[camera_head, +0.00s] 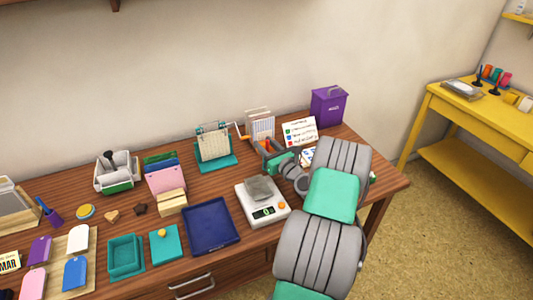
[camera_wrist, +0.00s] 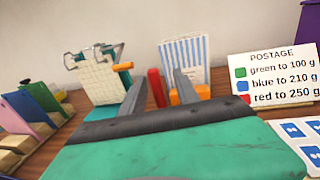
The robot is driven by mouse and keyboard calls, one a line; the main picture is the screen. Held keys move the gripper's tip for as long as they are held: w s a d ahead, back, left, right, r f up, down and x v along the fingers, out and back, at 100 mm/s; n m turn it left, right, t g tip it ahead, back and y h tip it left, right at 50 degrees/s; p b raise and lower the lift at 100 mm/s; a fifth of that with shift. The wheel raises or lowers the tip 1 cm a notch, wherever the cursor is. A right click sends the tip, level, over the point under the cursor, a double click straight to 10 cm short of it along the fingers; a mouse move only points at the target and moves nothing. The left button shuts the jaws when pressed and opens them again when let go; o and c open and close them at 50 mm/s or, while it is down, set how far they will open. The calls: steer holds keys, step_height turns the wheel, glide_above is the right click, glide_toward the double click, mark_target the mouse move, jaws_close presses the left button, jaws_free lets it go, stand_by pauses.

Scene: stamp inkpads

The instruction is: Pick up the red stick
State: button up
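The red stick (camera_wrist: 156,88) stands upright in the wrist view, seen between the two fingers of my gripper (camera_wrist: 158,92). A gap shows between it and each finger. How far it sits beyond the fingertips is hard to tell. My gripper is open and empty, level with the back of the desk. In the head view my gripper (camera_head: 268,148) reaches to the back of the desk, in front of the striped holder, and the stick is too small to make out clearly.
An orange block (camera_wrist: 190,94) is right behind the right finger. The striped holder (camera_wrist: 185,55) stands behind, the postage sign (camera_wrist: 276,75) at right, the perforated-sheet stand with orange crank (camera_wrist: 100,80) at left.

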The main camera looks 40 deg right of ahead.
steer(key=shift+w, duration=0.7)
steer(key=shift+c, duration=0.4)
jaws_close()
